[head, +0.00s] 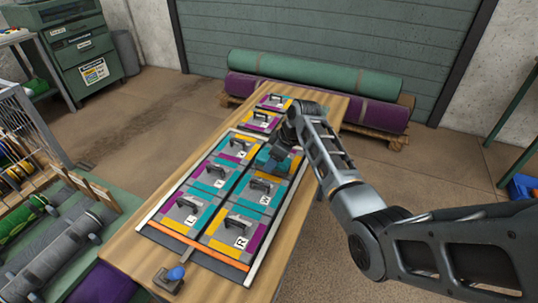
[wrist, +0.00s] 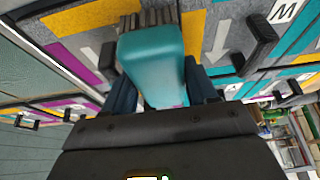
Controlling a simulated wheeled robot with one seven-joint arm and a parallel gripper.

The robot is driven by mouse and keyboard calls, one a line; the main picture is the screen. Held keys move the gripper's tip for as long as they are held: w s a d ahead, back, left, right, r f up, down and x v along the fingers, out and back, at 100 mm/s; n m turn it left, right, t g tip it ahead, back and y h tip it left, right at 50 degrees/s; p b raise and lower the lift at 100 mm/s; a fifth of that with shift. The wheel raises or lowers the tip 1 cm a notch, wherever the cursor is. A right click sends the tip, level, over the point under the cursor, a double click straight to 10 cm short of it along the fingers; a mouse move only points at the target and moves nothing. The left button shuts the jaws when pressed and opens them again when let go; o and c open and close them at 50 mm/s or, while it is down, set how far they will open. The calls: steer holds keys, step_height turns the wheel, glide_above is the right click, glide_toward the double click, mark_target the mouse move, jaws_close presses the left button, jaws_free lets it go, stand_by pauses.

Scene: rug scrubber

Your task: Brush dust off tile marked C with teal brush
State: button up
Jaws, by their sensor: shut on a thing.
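My gripper (head: 281,152) is shut on the teal brush (wrist: 155,65), with a dark finger on each side of it in the wrist view. The brush's dark bristles (wrist: 165,20) point away from my gripper, over a grey tile with orange and teal patches. Part of the teal brush also shows in the head view (head: 265,162), low over the far end of the tile tray. Whether the bristles touch a tile cannot be told. I cannot read a C on any tile; my arm and the brush hide part of the far tiles. No dust can be made out.
The tray (head: 253,267) on the wooden table (head: 135,245) holds several tiles with black handles, including ones marked R (head: 238,242) and W (wrist: 285,12). A small blue-topped object (head: 175,273) sits at the near edge. Rolled rugs (head: 310,75) lie behind.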

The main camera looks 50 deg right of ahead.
mark_target(264, 154)
steer(key=shift+s+d, duration=0.2)
steer(key=shift+s, duration=0.45)
steer(key=shift+s+d, duration=0.2)
steer(key=shift+s, duration=0.4)
steer(key=shift+w+a+b, duration=0.3)
steer(key=shift+w, duration=0.5)
steer(key=shift+w+a+b, duration=0.25)
steer(key=shift+w+b, duration=0.05)
steer(key=shift+w, duration=0.5)
steer(key=shift+w+a+b, duration=0.3)
steer(key=shift+w, duration=0.5)
steer(key=shift+r, duration=0.1)
step_height(264, 154, up, 3)
steer(key=shift+f+p, duration=0.1)
steer(key=shift+p, duration=1.15)
steer(key=shift+r, duration=0.85)
steer(key=o, duration=0.6)
steer(key=shift+c, duration=0.2)
steer(key=c, duration=0.6)
steer(key=shift+o, duration=0.2)
steer(key=shift+r, duration=3)
